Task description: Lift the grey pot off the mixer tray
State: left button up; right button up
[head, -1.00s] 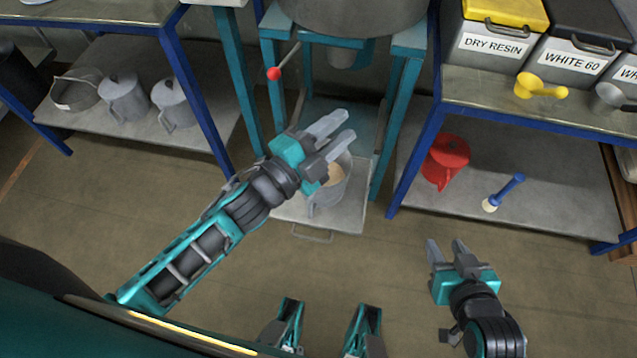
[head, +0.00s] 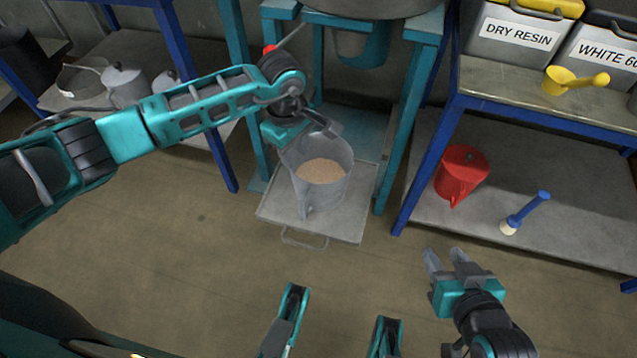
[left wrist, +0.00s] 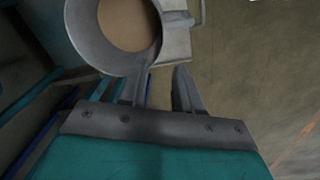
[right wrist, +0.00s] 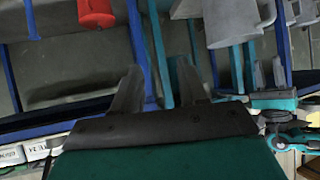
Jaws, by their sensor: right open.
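The grey pot (head: 329,199), with tan contents, stands upright on the mixer tray (head: 349,227) in the head view. My left gripper (head: 324,127) is at the pot's far rim, its fingers partly hidden by my arm. In the left wrist view the pot (left wrist: 175,48) is right ahead of the left fingers (left wrist: 160,88), which stand apart; whether they touch the wall is unclear. My right gripper (head: 445,257) is open and empty, in front of the right-hand bench. The pot (right wrist: 228,22) also shows at the top of the right wrist view.
The teal mixer frame's legs (head: 398,130) flank the tray. A red jug (head: 461,172) and a blue-handled brush (head: 526,212) are on the right lower shelf. A yellow scoop (head: 570,81) lies above. Grey pots (head: 125,88) stand on the left shelf. The floor in front is clear.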

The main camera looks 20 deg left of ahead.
aim_at(300, 177)
pick_arm(q)
jog(key=f+b, duration=0.1)
jog(key=f, duration=0.2)
jog(key=f+b, duration=0.1)
jog(key=f, duration=0.3)
jog(key=d+f+b, duration=0.1)
jog(key=f, duration=0.3)
jog(key=shift+w, duration=0.15)
jog(key=shift+f+b, duration=0.3)
pick_arm(e)
jog(key=shift+w+a+f, duration=0.2)
jog(key=shift+a+f, duration=0.4)
jog(key=shift+f, duration=0.3)
pick_arm(q)
jog(key=shift+r, duration=0.1)
grip_shut()
pick_arm(e)
jog(key=shift+y, duration=0.3)
pick_arm(q)
jog(key=shift+w+a, duration=0.1)
pick_arm(e)
jog(key=shift+d, duration=0.15)
